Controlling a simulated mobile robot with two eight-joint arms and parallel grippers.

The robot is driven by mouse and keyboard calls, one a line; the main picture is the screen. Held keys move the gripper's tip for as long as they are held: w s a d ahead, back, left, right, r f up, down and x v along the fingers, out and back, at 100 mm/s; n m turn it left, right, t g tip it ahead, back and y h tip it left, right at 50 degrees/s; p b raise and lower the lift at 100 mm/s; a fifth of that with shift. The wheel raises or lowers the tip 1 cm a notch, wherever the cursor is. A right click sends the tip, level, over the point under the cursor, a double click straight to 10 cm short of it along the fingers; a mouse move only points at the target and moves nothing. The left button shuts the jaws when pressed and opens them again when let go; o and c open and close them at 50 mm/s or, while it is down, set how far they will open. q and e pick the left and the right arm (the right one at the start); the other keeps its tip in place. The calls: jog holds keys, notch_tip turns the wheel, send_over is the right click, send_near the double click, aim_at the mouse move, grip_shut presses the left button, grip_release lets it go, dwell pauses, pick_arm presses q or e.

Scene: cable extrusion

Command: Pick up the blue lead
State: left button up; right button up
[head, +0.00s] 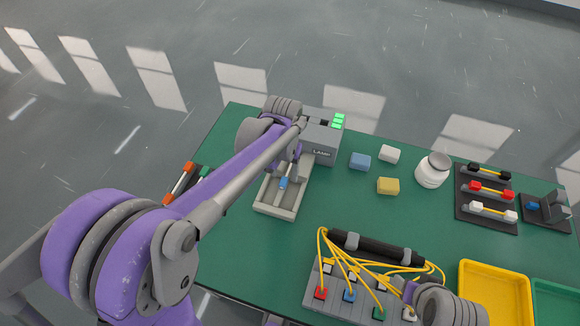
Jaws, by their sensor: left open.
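A small blue piece (283,183) with a grey end lies in the pale tray (290,213) in front of the grey LAMP box (322,146). I cannot tell if it is the blue lead. My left gripper (287,174) is open, just above or at this piece; my arm hides part of it, and contact cannot be told. Another blue piece (531,206) sits on a small dark stand at the far right. A blue plug (349,295) sits on the grey board with yellow cables. My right gripper (409,292) is at the board's right side, its fingers mostly hidden.
Black, red and white leads lie on a dark mat (487,221). Blue, white and yellow blocks (388,186) and a white jar (432,170) stand mid-table. A yellow tray (490,264) is at the lower right. Orange- and green-handled tools (180,180) lie left. Green table is clear between.

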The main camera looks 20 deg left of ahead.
pick_arm(q)
jog(key=shift+f, duration=0.9)
pick_arm(e)
jog(key=shift+f, duration=0.1)
pick_arm(q)
grip_shut()
jog(key=shift+r, duration=0.1)
jog(key=shift+s+r, duration=0.35)
pick_arm(e)
jog(key=shift+w+r+p, duration=0.1)
jog(key=shift+r+p, duration=0.55)
jog(key=shift+r, duration=0.3)
pick_arm(q)
jog(key=s+r, duration=0.3)
jog(key=s, duration=0.5)
jog(key=s+d+r+p, duration=0.1)
jog(key=s+r, duration=0.3)
jog(key=s, duration=0.4)
jog(key=shift+s+p, duration=0.3)
jog(key=shift+s, duration=0.1)
pick_arm(e)
jog(key=shift+w+r, duration=0.15)
jog(key=shift+r, duration=0.55)
pick_arm(q)
jog(key=shift+r, duration=0.1)
